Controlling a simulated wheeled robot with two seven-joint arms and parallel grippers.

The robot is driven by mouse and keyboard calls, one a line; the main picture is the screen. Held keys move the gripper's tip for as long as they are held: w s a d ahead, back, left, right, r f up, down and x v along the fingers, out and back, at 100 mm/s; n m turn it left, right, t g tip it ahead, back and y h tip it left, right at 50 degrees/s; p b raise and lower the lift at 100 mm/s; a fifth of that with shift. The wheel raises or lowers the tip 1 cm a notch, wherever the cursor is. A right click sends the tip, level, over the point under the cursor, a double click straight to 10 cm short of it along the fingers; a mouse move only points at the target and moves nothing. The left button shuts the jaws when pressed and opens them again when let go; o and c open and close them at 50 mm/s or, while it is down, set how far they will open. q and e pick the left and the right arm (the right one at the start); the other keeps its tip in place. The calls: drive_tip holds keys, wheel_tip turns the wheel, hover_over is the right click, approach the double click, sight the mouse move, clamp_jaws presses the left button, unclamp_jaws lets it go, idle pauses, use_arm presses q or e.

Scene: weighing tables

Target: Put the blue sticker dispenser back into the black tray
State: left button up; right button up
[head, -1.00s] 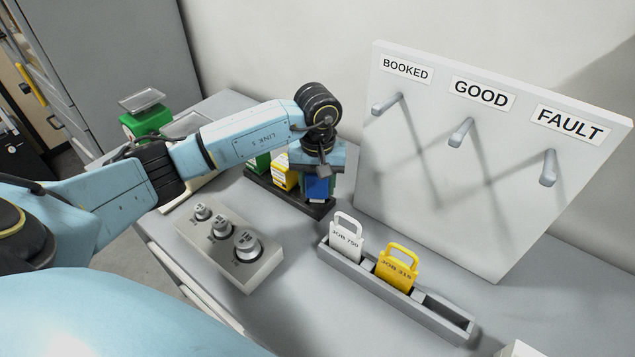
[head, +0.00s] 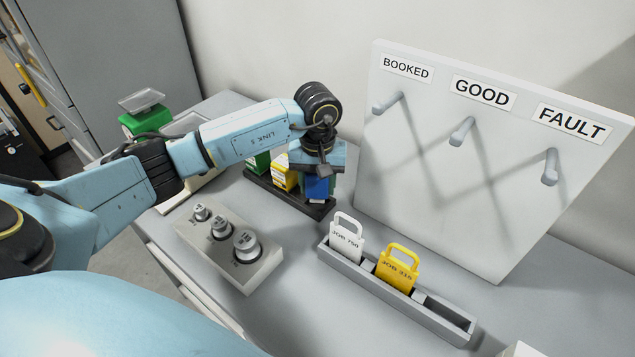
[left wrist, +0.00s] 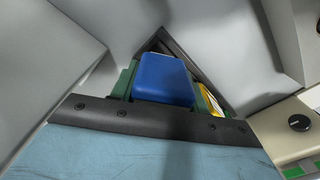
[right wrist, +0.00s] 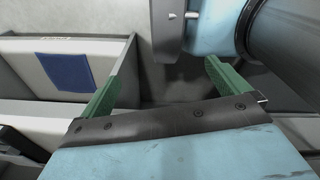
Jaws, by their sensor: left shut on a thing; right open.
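The blue sticker dispenser (head: 318,188) stands at the right end of the black tray (head: 262,180), under my left wrist. In the left wrist view the dispenser (left wrist: 164,78) lies between the green fingers of my left gripper (left wrist: 165,85), which is shut on it. Whether its base touches the tray floor is hidden. A yellow dispenser (head: 284,177) and a green one (head: 259,163) stand in the tray to its left. My right gripper (right wrist: 160,85) is open and empty in the right wrist view, away from the tray.
A weight block (head: 262,272) with several metal weights stands in front of the tray. A grey rack (head: 398,297) with white and yellow job tags is at the right. A pegboard (head: 440,170) rises behind. A green scale (head: 146,120) stands at the far left.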

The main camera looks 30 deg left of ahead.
use_arm(q)
drive_tip(key=shift+f, duration=0.15)
drive_tip(key=shift+f+b, duration=0.55)
drive_tip(key=shift+b, duration=0.1)
drive_tip(key=o, duration=1)
drive_tip(key=shift+c, duration=0.2)
